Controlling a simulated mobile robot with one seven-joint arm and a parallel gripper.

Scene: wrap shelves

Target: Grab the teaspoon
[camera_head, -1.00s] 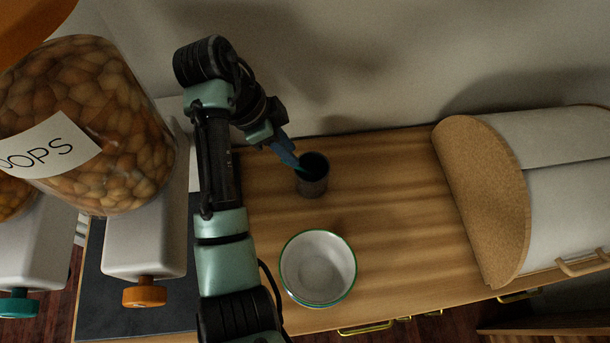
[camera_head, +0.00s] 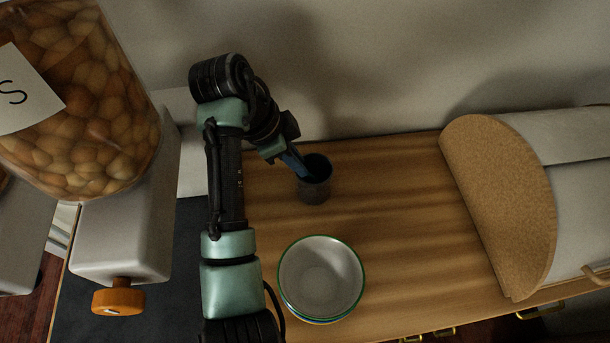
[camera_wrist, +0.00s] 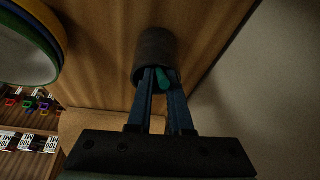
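A dark grey cup (camera_head: 315,186) stands upright on the wooden counter near the wall. It also shows in the wrist view (camera_wrist: 153,50). A teal, rounded handle end (camera_wrist: 162,80), which looks like the teaspoon's, sticks out of the cup; the rest is hidden inside. My gripper (camera_head: 302,172) has its blue fingers at the cup's mouth. In the wrist view my gripper (camera_wrist: 160,76) has a finger on either side of the teal handle, with a gap still visible between them. It looks open; contact with the handle cannot be told.
Stacked bowls (camera_head: 321,277) sit in front of the cup. A bread box with a cork-coloured end (camera_head: 500,205) stands at the right. A large jar (camera_head: 80,105) and a white dispenser (camera_head: 128,210) with an orange knob fill the left. The counter right of the cup is clear.

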